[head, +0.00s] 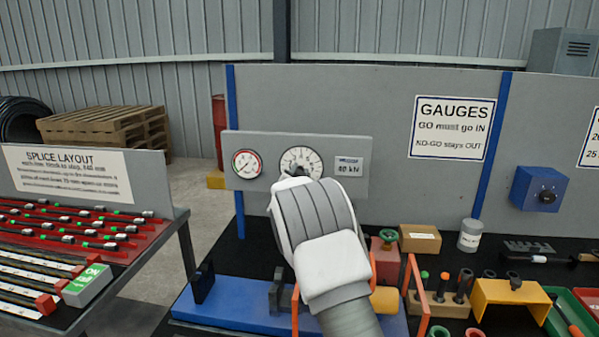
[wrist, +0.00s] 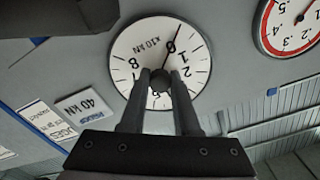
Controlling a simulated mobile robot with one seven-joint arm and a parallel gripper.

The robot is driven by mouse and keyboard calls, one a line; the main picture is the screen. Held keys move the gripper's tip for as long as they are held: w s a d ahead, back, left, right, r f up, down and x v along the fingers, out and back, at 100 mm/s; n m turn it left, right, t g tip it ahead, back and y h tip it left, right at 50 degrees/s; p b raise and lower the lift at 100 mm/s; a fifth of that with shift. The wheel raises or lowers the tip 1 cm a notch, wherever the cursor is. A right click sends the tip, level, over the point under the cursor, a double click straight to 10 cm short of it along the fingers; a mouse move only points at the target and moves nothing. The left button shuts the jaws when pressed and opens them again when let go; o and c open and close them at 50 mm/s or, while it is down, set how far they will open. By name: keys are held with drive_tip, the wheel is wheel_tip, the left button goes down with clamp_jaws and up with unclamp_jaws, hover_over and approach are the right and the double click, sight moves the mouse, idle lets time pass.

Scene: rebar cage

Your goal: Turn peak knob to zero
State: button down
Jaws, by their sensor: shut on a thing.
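The white peak dial (head: 301,157) is mounted on a grey panel, and its face, marked x10 kN, fills the upper middle of the wrist view (wrist: 128,55). My gripper (wrist: 159,76) is in front of the dial with both fingers at its centre, shut on the small dark peak knob (wrist: 160,82). The fingers hide most of the knob. In the head view my gripper (head: 297,171) and wrist cover the dial's lower part.
A smaller red-rimmed gauge (head: 247,164) is left of the dial, and a 40 kN plate (head: 349,167) is right of it. Below stand a blue bench fixture (head: 235,311) and orange uprights (head: 414,290). A blue box with a black knob (head: 540,188) is at the right.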

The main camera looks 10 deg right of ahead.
drive_tip(key=c, duration=0.6)
unclamp_jaws()
drive_tip(key=shift+c, duration=0.2)
drive_tip(key=b+v, duration=0.2)
drive_tip(key=v, duration=1.5)
drive_tip(key=shift+s, duration=0.2)
